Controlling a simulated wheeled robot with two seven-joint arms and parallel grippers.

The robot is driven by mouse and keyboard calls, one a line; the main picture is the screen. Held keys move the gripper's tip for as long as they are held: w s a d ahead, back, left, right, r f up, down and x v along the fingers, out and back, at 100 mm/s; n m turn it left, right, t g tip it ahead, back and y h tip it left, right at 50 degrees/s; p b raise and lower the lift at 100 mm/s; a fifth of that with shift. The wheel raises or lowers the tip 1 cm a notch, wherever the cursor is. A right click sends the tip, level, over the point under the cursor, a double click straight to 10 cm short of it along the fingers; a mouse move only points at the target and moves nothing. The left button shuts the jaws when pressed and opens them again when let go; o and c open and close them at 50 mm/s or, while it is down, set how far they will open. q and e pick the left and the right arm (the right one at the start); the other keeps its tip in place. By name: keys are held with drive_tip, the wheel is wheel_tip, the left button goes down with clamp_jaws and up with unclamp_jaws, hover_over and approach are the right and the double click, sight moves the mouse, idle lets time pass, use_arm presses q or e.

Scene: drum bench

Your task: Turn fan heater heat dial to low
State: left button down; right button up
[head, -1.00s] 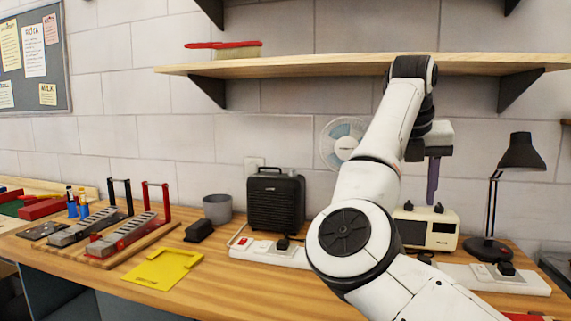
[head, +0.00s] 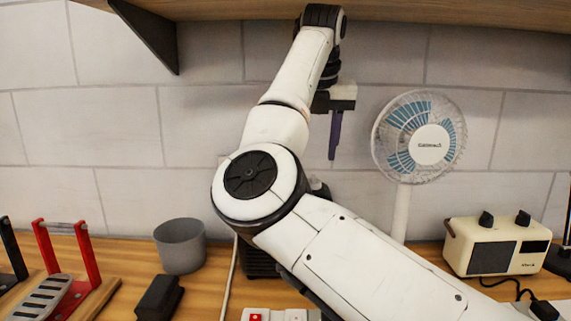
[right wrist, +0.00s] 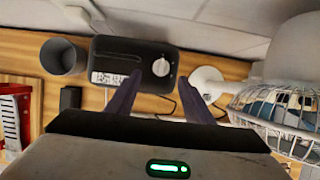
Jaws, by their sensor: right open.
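The fan heater is a black box, mostly hidden behind my right arm in the head view, with a dark lower part (head: 258,260) showing. In the right wrist view, the heater (right wrist: 125,50) stands ahead of my gripper, with a pale round dial (right wrist: 161,67) and a white marked label on its face. The dial's setting is too small to read. My right gripper (head: 335,135) hangs above bench height, its purple fingers pointing down. In the right wrist view, the fingers (right wrist: 160,98) are apart and empty, with the dial beyond the gap, not touched. My left gripper is out of view.
A white desk fan (head: 418,137) stands right of the arm, and a cream two-knob appliance (head: 495,245) further right. A grey pot (head: 180,246) and a black block (head: 159,298) sit to the left. The shelf (head: 400,10) overhangs my right arm.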

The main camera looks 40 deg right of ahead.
drive_tip(key=x, duration=0.6)
drive_tip(key=shift+s+d+f, duration=0.15)
drive_tip(key=shift+f, duration=0.15)
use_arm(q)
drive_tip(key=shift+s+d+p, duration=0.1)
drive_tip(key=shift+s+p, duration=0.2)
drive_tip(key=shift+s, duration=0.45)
use_arm(e)
drive_tip(key=shift+d+f, duration=0.1)
drive_tip(key=shift+f, duration=0.15)
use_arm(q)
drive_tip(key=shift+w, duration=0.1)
use_arm(e)
drive_tip(key=shift+c, duration=1)
drive_tip(key=c, duration=0.8)
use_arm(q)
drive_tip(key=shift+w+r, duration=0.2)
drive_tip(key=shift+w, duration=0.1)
use_arm(e)
drive_tip(key=shift+c, duration=0.2)
